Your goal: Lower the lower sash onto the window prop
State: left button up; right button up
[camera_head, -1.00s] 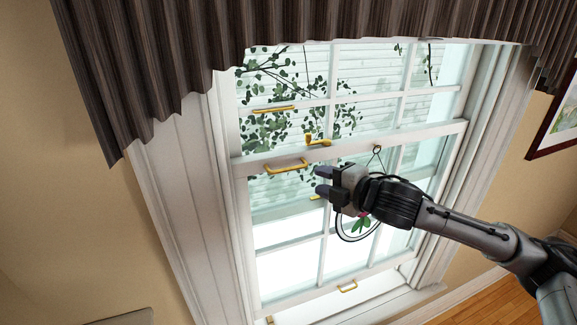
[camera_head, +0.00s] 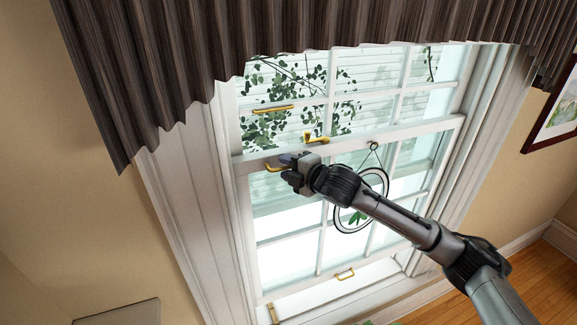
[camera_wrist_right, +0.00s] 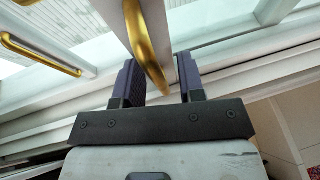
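The white lower sash (camera_head: 292,237) stands raised, with a gap between its bottom rail and the sill. A brass pull handle (camera_head: 272,168) is on its upper rail, partly hidden by my right gripper (camera_head: 286,164). In the right wrist view this handle (camera_wrist_right: 148,45) reaches down between the two dark fingers of my gripper (camera_wrist_right: 158,83). The fingers are apart, with room beside the handle. A small brass upright piece (camera_head: 273,314) at the left end of the sill may be the window prop. My left gripper is not in view.
A brass latch (camera_head: 316,139) sits on the meeting rail. Another brass handle (camera_head: 273,109) is above and one (camera_head: 345,273) is on the bottom rail. A hanging ring (camera_head: 337,215) with leaves is behind my right arm. A pleated valance (camera_head: 200,60) overhangs the window top.

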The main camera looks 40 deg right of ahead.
jog(key=c, duration=0.5)
grip_shut()
jog(key=shift+f, duration=0.15)
jog(key=b, duration=0.7)
send_near(277, 211)
jog(key=w, duration=0.4)
jog(key=shift+w+a+r, duration=0.15)
jog(key=shift+a+r, duration=0.1)
jog(key=shift+r, duration=0.1)
jog(key=shift+f, duration=0.6)
